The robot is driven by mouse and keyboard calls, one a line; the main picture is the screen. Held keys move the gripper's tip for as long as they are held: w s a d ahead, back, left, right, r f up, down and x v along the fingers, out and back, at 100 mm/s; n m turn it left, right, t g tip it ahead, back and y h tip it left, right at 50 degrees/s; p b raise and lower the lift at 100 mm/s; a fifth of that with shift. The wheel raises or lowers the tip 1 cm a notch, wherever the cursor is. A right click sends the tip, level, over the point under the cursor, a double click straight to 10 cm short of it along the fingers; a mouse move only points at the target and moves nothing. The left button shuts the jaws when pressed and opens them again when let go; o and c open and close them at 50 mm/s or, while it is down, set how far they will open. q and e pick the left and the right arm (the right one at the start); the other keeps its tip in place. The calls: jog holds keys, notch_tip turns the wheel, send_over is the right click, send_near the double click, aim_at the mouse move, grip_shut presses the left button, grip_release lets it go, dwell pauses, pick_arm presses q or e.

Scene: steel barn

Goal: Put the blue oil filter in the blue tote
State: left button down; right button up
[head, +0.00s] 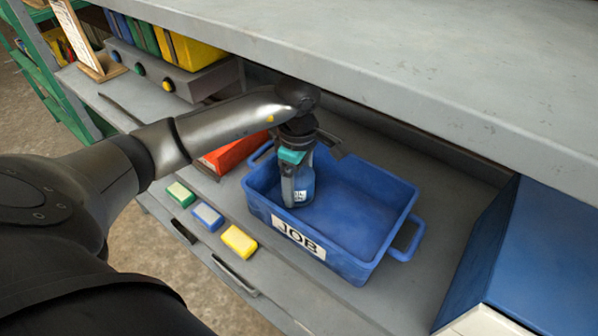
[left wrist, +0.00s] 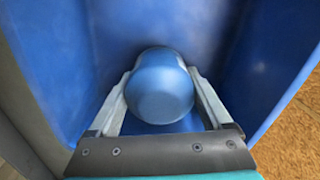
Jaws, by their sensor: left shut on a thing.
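The blue oil filter (head: 304,182) is a small cylinder with a white label, at the left end inside the blue tote (head: 388,237). The tote bears a white JOB label and stands on the lower shelf. My left gripper (head: 292,190) reaches down into the tote and is shut on the filter. The left wrist view shows the filter (left wrist: 160,85) between the two fingers (left wrist: 160,100), with the blue tote walls (left wrist: 55,65) around it. I cannot tell whether the filter touches the tote floor. My right gripper is not in view.
The grey upper shelf (head: 420,50) overhangs the tote's back. A red box (head: 232,152) lies left of the tote. Green (head: 180,194), blue-grey (head: 207,216) and yellow (head: 239,241) blocks line the front edge. A blue box (head: 540,250) stands right; bare shelf lies between it and the tote.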

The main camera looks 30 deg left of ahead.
pick_arm(q)
jog(key=shift+s+a, duration=0.15)
grip_release()
jog(key=shift+f, duration=0.1)
jog(key=shift+r, duration=3.9)
